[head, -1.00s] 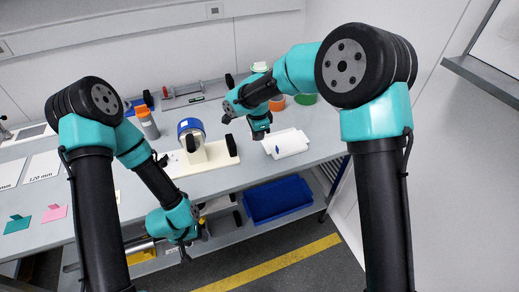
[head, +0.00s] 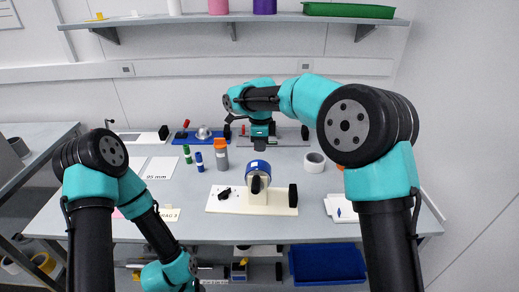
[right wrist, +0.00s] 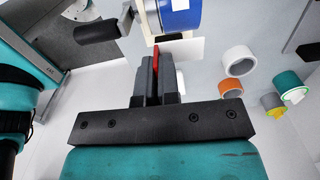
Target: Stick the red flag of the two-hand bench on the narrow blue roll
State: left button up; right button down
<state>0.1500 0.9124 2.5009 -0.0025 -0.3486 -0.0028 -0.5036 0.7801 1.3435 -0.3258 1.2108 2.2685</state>
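The two-hand bench is a cream base plate (head: 225,206) on the table, bearing the blue roll (head: 258,168) on a stand with black knobs. The blue roll also shows at the top of the right wrist view (right wrist: 181,14). My right gripper (head: 260,146) points down just behind the roll in the head view. In the right wrist view its fingers (right wrist: 157,66) are closed around a thin red strip, the red flag (right wrist: 156,58), just short of the roll's stand. I see no contact with the roll. My left arm hangs low at the table's front; its fingers are cut off.
A blue bin (head: 327,264) is below the table.

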jog(key=shift+f, duration=0.2)
jog(key=shift+f, duration=2.75)
jog(key=shift+f, duration=1.15)
jog(key=c, duration=1.3)
grip_release()
jog(key=shift+o, duration=0.2)
jog(key=shift+r, duration=0.1)
notch_tip(320, 180, up, 17)
jog(key=shift+r, duration=0.1)
